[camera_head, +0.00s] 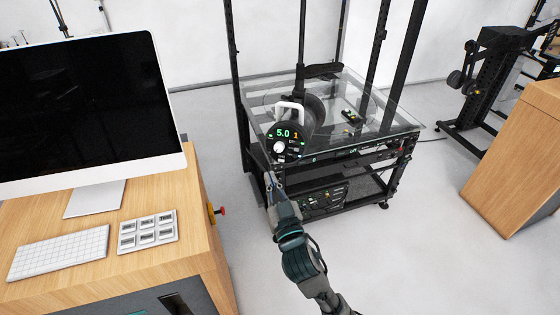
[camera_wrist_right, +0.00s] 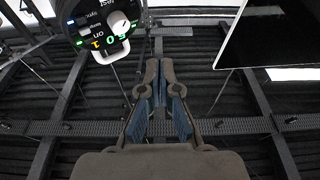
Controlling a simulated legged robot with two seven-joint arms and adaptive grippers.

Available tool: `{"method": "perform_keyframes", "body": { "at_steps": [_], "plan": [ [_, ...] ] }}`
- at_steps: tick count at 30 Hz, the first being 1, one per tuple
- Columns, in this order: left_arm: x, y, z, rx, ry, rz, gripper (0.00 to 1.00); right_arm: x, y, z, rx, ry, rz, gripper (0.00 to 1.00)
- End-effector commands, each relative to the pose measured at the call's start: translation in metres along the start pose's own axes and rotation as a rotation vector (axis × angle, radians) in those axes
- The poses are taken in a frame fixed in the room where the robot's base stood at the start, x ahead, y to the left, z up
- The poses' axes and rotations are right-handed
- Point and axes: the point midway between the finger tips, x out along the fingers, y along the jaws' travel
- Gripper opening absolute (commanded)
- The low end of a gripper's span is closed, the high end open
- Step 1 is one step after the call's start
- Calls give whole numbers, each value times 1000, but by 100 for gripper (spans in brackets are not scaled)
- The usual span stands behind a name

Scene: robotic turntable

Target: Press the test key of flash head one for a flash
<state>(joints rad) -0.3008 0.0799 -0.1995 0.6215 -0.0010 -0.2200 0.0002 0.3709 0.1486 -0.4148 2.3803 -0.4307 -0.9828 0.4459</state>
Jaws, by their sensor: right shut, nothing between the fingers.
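The flash head (camera_head: 288,138) is a black cylinder with a white handle on the glass-topped turntable. Its round rear panel faces me with a green "5.0", a yellow "1", a white knob and small buttons. The panel also shows upside down at the upper left of the right wrist view (camera_wrist_right: 92,24). My left gripper is not in view.
The turntable's glass top (camera_head: 375,128) sits in a black frame with upright posts. A wooden desk (camera_head: 190,215) at left carries a monitor (camera_head: 90,110), a keyboard (camera_head: 60,252) and a keypad (camera_head: 148,231). A red button (camera_head: 222,210) juts from its side. A wooden cabinet (camera_head: 515,165) stands right.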

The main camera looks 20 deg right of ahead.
Motion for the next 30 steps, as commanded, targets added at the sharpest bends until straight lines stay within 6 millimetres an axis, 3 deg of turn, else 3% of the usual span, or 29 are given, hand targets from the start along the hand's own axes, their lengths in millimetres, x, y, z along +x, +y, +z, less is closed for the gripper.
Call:
{"method": "perform_keyframes", "body": {
  "at_steps": [16,30],
  "plan": [
    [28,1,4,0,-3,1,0,43,32,34,-2,-1,2,0],
    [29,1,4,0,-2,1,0,61,45,44,-1,0,1,0]
  ]
}}
